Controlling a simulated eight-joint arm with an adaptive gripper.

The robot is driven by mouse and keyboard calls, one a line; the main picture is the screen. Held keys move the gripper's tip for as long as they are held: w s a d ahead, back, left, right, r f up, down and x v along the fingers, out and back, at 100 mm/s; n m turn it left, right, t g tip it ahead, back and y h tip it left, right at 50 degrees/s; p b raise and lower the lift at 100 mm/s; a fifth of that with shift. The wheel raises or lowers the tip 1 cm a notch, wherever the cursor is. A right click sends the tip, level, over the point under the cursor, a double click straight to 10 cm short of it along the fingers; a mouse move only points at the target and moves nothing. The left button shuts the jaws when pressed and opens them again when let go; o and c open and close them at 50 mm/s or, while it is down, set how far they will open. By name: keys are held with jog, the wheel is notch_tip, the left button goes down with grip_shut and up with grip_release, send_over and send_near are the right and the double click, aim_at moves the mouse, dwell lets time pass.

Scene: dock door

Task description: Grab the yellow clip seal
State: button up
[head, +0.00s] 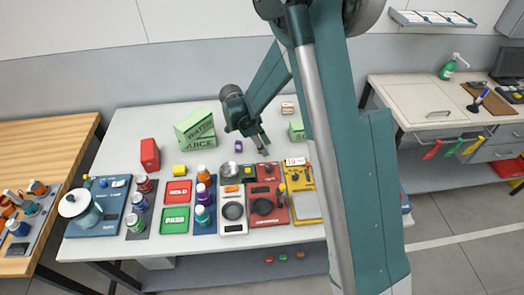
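My gripper (262,146) is over the back middle of the white table, pointing down. It is too small to tell whether it is open or shut, and no held object shows. I cannot tell for sure which thing is the yellow clip seal. A yellow strip-like piece (472,146) hangs at the front of the right-hand bench, beside a green one (454,147) and a red one (431,150), well to the right of my gripper.
The white table (125,120) holds a red box (150,155), green boxes (196,130), a metal bowl (231,169), several bottles, and trays along its front. A wooden table (40,135) stands left. My arm crosses the view and hides part of the right side. The back left tabletop is clear.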

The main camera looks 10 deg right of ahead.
jog(key=c, duration=0.7)
jog(key=shift+r, duration=0.15)
jog(key=shift+r+p, duration=0.3)
jog(key=shift+r, duration=4.6)
